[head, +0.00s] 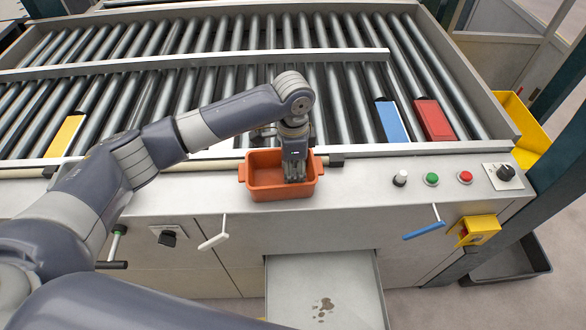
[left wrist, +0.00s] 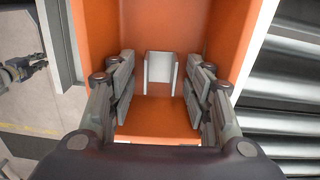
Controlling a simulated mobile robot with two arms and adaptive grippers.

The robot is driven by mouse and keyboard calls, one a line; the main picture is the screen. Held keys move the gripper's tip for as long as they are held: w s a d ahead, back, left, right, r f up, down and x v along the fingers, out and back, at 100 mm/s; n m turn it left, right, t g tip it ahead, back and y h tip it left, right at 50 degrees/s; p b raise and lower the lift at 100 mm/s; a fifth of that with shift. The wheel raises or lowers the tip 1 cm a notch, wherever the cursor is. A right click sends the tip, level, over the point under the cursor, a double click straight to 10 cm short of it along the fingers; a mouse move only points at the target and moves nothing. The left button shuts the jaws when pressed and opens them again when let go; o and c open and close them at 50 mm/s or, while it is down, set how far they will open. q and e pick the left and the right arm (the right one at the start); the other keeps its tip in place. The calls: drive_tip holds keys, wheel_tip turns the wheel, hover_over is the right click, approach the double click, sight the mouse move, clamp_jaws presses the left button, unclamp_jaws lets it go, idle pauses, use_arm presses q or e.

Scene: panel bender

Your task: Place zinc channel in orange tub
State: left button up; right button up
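The orange tub (head: 267,190) stands on the front ledge of the machine. The zinc channel (left wrist: 159,68) is a small, pale U-shaped piece inside the tub in the left wrist view. It is hidden in the head view. My left gripper (head: 295,180) points down into the tub. In the left wrist view its fingers (left wrist: 160,90) are spread on both sides of the channel, with a gap on each side. A small dark shape at the left edge of that view looks like my right gripper (left wrist: 25,70), too small to read.
Behind the tub lies the roller bed (head: 240,45) with yellow (head: 65,136), blue (head: 392,121) and red (head: 433,119) blocks. Buttons (head: 431,179) sit to the tub's right on the panel. A lever with a white handle (head: 213,241) and an open drawer (head: 322,285) are below.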

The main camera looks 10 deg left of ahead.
use_arm(q)
drive_tip(key=shift+r, duration=0.1)
drive_tip(key=shift+r+b, duration=0.3)
drive_tip(key=shift+r, duration=0.2)
wheel_tip(320, 180, up, 11)
drive_tip(key=b, duration=0.2)
drive_tip(key=shift+b, duration=0.4)
